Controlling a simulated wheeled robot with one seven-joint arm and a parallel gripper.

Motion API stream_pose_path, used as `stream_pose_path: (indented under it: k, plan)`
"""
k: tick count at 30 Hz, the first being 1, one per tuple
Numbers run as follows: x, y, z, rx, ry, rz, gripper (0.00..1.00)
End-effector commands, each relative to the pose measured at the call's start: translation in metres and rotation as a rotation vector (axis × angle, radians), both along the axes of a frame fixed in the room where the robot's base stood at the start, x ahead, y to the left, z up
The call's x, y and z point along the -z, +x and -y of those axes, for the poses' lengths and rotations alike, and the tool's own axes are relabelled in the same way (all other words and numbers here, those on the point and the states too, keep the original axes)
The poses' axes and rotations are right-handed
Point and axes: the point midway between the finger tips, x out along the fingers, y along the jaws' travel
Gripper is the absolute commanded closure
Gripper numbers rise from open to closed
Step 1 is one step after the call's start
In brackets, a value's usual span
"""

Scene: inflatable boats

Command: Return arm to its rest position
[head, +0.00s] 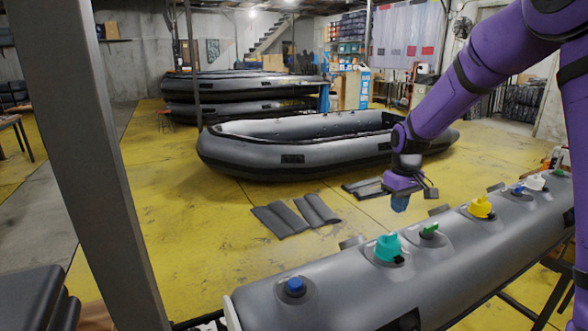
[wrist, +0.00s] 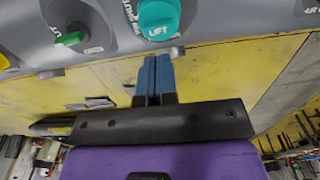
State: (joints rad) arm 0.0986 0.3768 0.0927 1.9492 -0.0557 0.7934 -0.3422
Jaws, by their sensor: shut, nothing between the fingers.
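My purple arm reaches in from the upper right of the head view. My gripper (head: 400,204) points down above the yellow floor, just beyond the grey inflatable tube, apart from it. In the wrist view my gripper (wrist: 156,62) shows its two blue fingers pressed together, with nothing between them. The grey tube (head: 345,290) carries several valves: a blue cap (head: 295,285), a teal cap (head: 388,247), a small green one (head: 429,229) and a yellow one (head: 481,207). The teal cap (wrist: 157,18) sits close past the fingertips in the wrist view.
A grey inflatable boat (head: 290,151) lies on the yellow floor behind my gripper. Dark flat pads (head: 280,219) lie on the floor nearby. A grey post (head: 95,150) stands at the left. Open floor (head: 190,240) lies between the post and the tube.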

Motion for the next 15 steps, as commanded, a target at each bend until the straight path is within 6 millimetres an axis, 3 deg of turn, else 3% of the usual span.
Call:
stream_pose_path:
  k: [6, 15]
  plan:
    - [-0.066, -0.047, -0.004, 0.055, -0.011, 0.078, 1.0]
    - [-0.132, -0.125, -0.009, 0.14, -0.007, 0.179, 1.0]
